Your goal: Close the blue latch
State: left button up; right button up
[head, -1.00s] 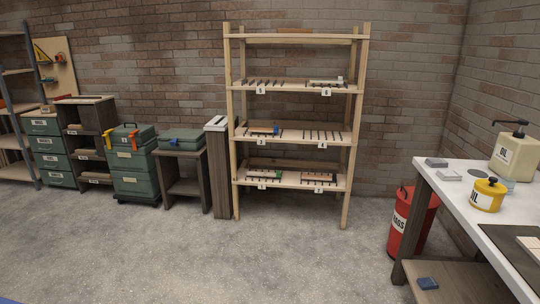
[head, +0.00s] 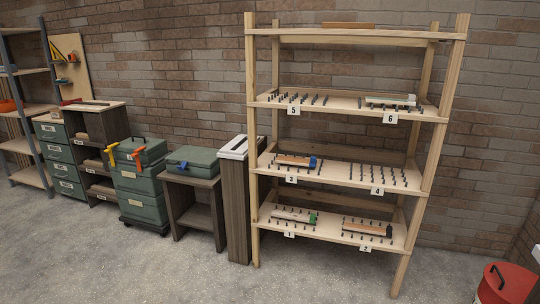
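A green case (head: 196,158) lies on a small dark wooden stand left of centre. A small blue latch (head: 182,166) shows on its front face; it is too small to tell whether it is open or shut. The case lid appears down. Neither of my grippers is in the head view.
A stacked green toolbox (head: 140,178) with orange latches stands left of the stand (head: 203,184). A tall narrow dark cabinet (head: 236,205) and a wooden shelf rack (head: 262,130) stand to the right. A red bin (head: 505,285) is at the lower right. The front floor (head: 170,275) is clear.

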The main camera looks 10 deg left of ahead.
aim_at(181, 168)
jog(key=i+j+u, duration=0.25)
jog(key=i, duration=0.25)
jog(key=i+j+u, duration=0.25)
jog(key=i, duration=0.2)
jog(key=i+j+u, duration=0.1)
jog(key=i+j, duration=0.4)
jog(key=j, duration=0.2)
jog(key=j+u, duration=0.05)
